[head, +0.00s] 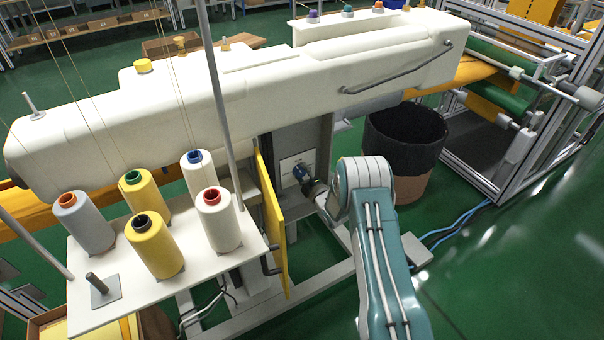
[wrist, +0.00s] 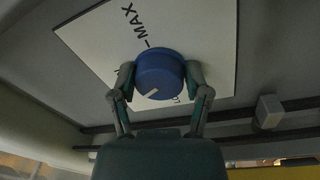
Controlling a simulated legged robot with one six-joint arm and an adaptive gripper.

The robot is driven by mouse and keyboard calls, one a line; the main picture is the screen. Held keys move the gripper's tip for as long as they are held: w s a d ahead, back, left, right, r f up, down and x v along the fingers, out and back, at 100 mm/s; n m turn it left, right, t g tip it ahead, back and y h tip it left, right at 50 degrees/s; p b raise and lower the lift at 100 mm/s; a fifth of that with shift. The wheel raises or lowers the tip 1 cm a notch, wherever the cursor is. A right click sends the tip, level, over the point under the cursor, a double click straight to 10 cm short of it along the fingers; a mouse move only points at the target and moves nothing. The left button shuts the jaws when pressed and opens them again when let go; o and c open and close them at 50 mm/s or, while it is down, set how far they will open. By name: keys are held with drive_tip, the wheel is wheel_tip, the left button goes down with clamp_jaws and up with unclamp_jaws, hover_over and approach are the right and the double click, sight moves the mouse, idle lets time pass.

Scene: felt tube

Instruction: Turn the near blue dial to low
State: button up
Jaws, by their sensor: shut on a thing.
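The blue dial (wrist: 158,68) sits on a white plate (wrist: 95,40) in the wrist view. A white mark on the dial's rim points toward the bottom of that picture. The print "MAX" with a short line is on the plate above the dial; other print beside and below it is partly hidden. My gripper (wrist: 160,82) has one finger on each side of the dial and is shut on it. In the head view my gripper (head: 309,187) reaches the dial (head: 299,172) on the plate (head: 290,163), under the machine's long cream body.
A yellow door panel (head: 270,222) stands open left of the plate. A dark bin (head: 405,135) stands to the right behind my arm. A shelf with several thread cones (head: 153,245) is at the left. A small grey block (wrist: 269,111) sits right of the plate.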

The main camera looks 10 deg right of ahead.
drive_tip(key=n, duration=0.7)
drive_tip(key=shift+a+g, duration=0.15)
drive_tip(key=shift+g, duration=0.15)
drive_tip(key=n, duration=0.4)
drive_tip(key=shift+s+f+y, duration=0.1)
drive_tip(key=shift+f+y, duration=0.05)
drive_tip(key=shift+y, duration=0.15)
drive_tip(key=shift+f+n+g, duration=0.1)
drive_tip(key=shift+n+g, duration=0.2)
drive_tip(key=shift+n, duration=0.8)
drive_tip(key=o, duration=1.1)
drive_tip(key=shift+f, duration=0.1)
drive_tip(key=shift+o, duration=0.2)
drive_tip(key=shift+r, duration=0.25)
drive_tip(key=v, duration=1.2)
drive_tip(key=shift+f, duration=0.1)
